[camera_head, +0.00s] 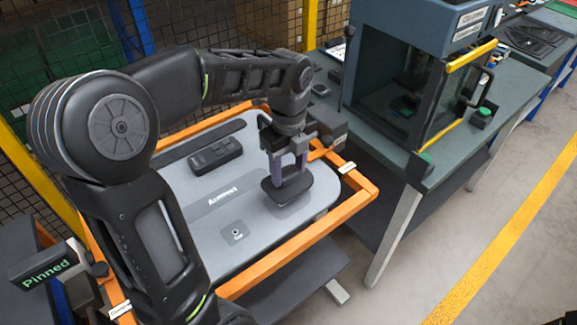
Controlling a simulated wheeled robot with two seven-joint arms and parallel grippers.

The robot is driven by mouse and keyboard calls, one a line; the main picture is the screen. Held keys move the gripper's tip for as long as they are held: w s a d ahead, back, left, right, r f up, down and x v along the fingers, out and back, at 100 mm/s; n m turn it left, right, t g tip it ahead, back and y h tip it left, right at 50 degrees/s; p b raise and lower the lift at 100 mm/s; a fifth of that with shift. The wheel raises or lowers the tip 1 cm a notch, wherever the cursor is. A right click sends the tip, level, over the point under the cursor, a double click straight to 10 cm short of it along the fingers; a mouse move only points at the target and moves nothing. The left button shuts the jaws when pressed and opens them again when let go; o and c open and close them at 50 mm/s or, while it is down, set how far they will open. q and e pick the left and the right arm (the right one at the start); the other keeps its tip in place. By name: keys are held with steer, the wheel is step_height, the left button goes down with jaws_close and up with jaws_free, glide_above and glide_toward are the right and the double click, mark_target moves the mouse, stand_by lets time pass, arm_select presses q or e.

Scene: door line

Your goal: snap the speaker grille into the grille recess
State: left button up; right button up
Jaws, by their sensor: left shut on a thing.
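My left gripper (289,174) comes down from above with its purple fingers shut on a small dark rounded part, the speaker grille (291,192). It holds the grille at the right part of the light grey door panel (265,235). A slightly darker grey patch (293,211) shows just below the grille on the panel; it may be the grille recess, but the grille covers most of it. I cannot tell whether the grille touches the panel. My right gripper is not in view.
An orange frame (285,260) surrounds the panel. A black switch block (215,156) lies on the panel, with an "Armrest" label and a small cap spot (236,232) nearer. A grey bench (385,148) with a glazed cabinet (400,85) stands at right. Floor beyond is clear.

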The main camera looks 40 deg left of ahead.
mark_target(289, 185)
arm_select(q)
steer(key=shift+f+b, duration=1.45)
steer(key=shift+f, duration=0.75)
steer(key=shift+f+b, duration=0.55)
steer(key=shift+f, duration=0.45)
stand_by(1.0)
steer(key=o, duration=1.6)
steer(key=shift+o, duration=0.2)
steer(key=shift+w+r, duration=0.1)
steer(key=shift+r, duration=0.1)
step_height(289, 185, up, 8)
steer(key=shift+f, duration=0.25)
